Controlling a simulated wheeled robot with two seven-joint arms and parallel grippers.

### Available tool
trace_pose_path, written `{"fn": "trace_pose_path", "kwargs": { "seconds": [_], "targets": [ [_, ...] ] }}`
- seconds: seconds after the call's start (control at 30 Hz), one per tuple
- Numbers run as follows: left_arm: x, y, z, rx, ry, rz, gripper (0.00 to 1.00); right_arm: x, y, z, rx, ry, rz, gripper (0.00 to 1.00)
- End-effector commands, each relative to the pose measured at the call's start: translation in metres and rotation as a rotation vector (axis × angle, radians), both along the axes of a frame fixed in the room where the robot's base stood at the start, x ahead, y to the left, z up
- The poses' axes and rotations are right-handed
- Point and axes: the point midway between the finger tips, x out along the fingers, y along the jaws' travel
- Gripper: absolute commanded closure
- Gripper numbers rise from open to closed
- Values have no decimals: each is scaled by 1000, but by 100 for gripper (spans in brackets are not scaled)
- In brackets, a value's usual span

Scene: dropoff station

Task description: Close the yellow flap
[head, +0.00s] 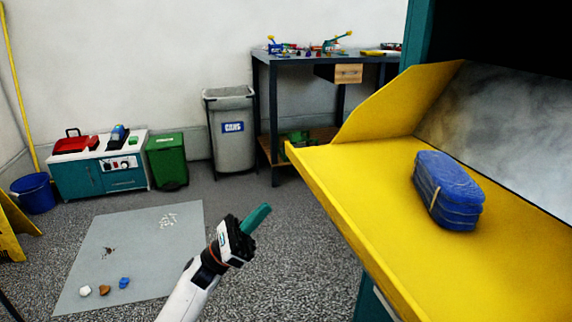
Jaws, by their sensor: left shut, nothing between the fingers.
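The yellow flap (370,190) is folded down and open at the right, its wide surface facing up and its triangular side wall standing at the far end. A blue rounded case (448,192) with a light strap lies on it. Behind the flap is the dark opening of the teal station. My left gripper (258,217) is shut and empty, with teal fingers pointing up and right. It is to the left of the flap's front edge and apart from it. My right gripper does not show.
A grey bin (232,135), green bin (167,162), teal cabinet (98,172) and blue bucket (34,195) stand along the back wall. A workbench (262,60) stands behind the flap. A grey mat (140,250) with small litter lies on the otherwise open floor.

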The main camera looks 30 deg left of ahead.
Motion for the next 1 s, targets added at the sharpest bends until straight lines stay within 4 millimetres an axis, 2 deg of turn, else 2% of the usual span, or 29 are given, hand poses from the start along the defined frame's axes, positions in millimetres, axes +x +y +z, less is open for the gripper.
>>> {"fn": "trace_pose_path", "kwargs": {
  "seconds": [0.37, 0.5, 0.7, 1.0],
  "targets": [
    [40, -41, 58, 0, -5, -2, 100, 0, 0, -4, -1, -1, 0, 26],
    [39, -40, 80, 2, -3, -2, 100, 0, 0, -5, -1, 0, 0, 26],
    [39, -40, 95, -1, -1, -1, 100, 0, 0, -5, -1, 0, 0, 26],
    [39, -39, 97, -3, 0, -2, 100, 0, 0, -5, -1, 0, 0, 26]
  ]
}}
